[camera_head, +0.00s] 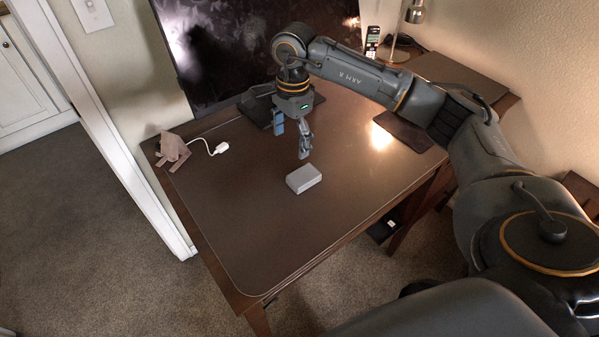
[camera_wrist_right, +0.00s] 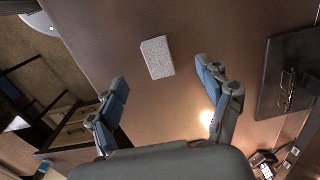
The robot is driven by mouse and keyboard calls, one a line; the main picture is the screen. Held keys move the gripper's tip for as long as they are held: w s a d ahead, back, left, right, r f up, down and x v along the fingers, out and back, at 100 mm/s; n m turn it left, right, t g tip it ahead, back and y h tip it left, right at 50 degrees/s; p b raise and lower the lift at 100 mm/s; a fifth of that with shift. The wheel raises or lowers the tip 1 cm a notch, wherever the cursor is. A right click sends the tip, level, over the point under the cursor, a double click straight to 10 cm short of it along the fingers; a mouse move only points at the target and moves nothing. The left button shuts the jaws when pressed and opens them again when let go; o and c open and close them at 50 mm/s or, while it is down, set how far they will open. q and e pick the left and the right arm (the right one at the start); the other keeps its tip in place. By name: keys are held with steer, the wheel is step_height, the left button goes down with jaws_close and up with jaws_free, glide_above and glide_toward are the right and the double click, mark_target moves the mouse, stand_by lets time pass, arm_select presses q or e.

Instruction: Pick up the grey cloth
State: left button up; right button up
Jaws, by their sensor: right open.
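The grey cloth (camera_head: 303,178) lies on the desk blotter (camera_head: 255,215) as a small, thick, folded block. In the right wrist view the cloth (camera_wrist_right: 157,57) is a pale rectangle ahead of the fingertips, between their lines. My right gripper (camera_head: 291,139) is open and empty. It hangs above the blotter, behind and slightly left of the cloth in the head view, and does not touch it. Its two blue-padded fingers (camera_wrist_right: 162,76) stand wide apart in the wrist view. My left gripper is not in view.
A dark flat item (camera_head: 403,131) lies on the right. A phone (camera_head: 372,42) and a lamp (camera_head: 415,12) stand at the back. The front of the blotter is clear.

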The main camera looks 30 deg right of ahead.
steer(key=p, duration=0.1)
glide_above(299, 177)
steer(key=shift+h, duration=0.3)
steer(key=f, duration=0.7)
steer(key=shift+w+a+f, duration=0.15)
steer(key=shift+w+f, duration=0.2)
steer(key=shift+f, duration=0.05)
steer(key=f, duration=0.2)
steer(key=s+f+p, duration=0.1)
steer(key=f, duration=0.1)
steer(key=shift+f, duration=0.4)
steer(key=shift+w+f, duration=0.1)
steer(key=shift+f, duration=0.25)
steer(key=shift+c, duration=0.2)
steer(key=c, duration=1)
